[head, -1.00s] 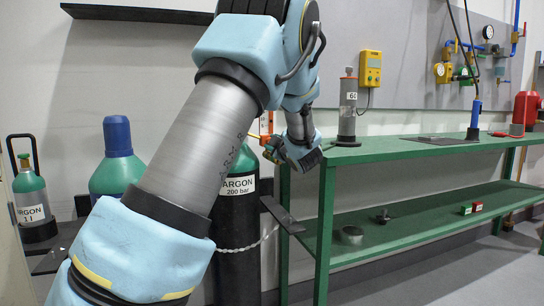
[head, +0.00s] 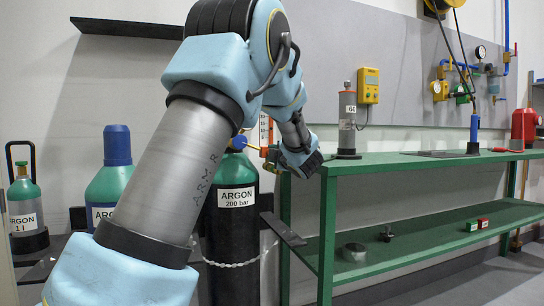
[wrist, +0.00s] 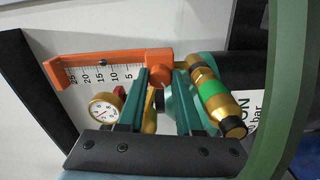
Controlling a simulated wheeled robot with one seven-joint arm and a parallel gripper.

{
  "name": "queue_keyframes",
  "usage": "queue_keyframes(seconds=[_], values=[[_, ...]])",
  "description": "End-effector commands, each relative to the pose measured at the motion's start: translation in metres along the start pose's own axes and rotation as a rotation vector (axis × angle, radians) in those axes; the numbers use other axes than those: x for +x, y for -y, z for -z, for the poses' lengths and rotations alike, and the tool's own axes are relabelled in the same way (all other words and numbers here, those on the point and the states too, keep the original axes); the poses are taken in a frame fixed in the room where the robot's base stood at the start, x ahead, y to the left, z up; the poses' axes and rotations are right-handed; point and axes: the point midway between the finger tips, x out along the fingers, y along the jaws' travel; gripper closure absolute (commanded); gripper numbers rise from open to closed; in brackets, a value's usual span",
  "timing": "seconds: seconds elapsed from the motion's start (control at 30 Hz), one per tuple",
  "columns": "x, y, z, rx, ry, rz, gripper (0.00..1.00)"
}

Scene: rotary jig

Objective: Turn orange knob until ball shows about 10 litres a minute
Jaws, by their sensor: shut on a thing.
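In the wrist view the orange knob (wrist: 159,77) sits between the fingertips of my gripper (wrist: 162,80), which is shut on it. The orange-framed flowmeter (wrist: 110,59) lies across the view with a white scale (wrist: 100,76) marked 25 to 5. I cannot make out the ball. A brass pressure gauge (wrist: 104,109) is left of the fingers.
A brass and green fitting (wrist: 215,95) lies right of my fingers, and a green curved bar (wrist: 278,95) crosses the wrist view's right edge.

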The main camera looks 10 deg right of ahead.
Motion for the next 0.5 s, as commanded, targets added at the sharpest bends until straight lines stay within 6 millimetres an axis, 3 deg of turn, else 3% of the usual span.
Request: queue_keyframes(seconds=[0.2,0.23,0.5], values=[[-0.0002,0.0005,-0.0009,0.001,0.002,0.001,1.0],[-0.0002,0.0005,-0.0009,0.001,0.002,0.001,0.63],[-0.0001,0.0004,-0.0005,0.001,0.001,0.001,0.36]])
